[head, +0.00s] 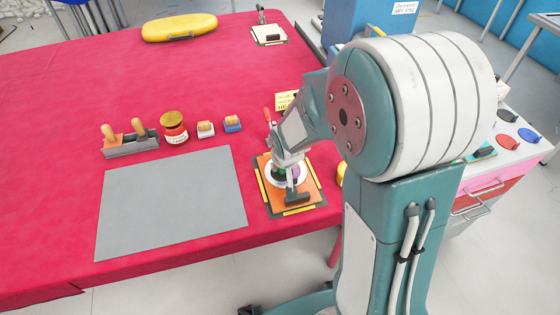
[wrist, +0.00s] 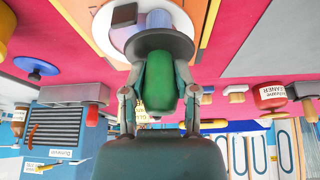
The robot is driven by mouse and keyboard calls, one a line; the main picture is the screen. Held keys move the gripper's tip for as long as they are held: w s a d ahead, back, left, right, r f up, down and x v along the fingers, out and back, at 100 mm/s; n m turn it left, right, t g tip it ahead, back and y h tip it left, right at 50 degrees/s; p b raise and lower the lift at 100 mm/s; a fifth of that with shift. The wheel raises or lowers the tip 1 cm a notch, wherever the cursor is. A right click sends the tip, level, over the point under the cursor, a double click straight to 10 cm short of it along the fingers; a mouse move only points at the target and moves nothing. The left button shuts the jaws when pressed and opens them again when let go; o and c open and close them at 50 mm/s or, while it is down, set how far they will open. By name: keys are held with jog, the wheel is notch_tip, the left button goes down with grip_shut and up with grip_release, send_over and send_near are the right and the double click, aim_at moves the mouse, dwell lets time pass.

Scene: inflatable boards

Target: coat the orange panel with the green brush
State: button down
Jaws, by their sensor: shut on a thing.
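The orange panel (head: 314,188) lies on a dark board with yellow strips, near the front edge of the red table; part of it also shows in the wrist view (wrist: 78,14). My gripper (wrist: 160,108) is shut on the green handle of the green brush (wrist: 161,84). In the head view my arm hides much of the brush. I cannot tell whether its head touches the panel.
A grey sheet (head: 170,205) lies left of the panel. Behind it stand a rack (head: 130,147) with wooden handles, a red jar (head: 174,128) and two small wooden-handled tools (head: 206,128). A yellow inflatable board (head: 180,27) lies at the back. The table's middle is clear.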

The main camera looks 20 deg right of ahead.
jog(key=shift+s, duration=1.1)
jog(key=shift+d+f, duration=0.15)
jog(key=shift+d, duration=0.55)
jog(key=shift+w, duration=4.85)
jog(key=shift+d, duration=0.6)
jog(key=shift+s+d, duration=0.1)
jog(key=shift+s, duration=4.85)
jog(key=shift+d, duration=0.7)
jog(key=shift+w+f, duration=0.1)
jog(key=shift+w, duration=4.8)
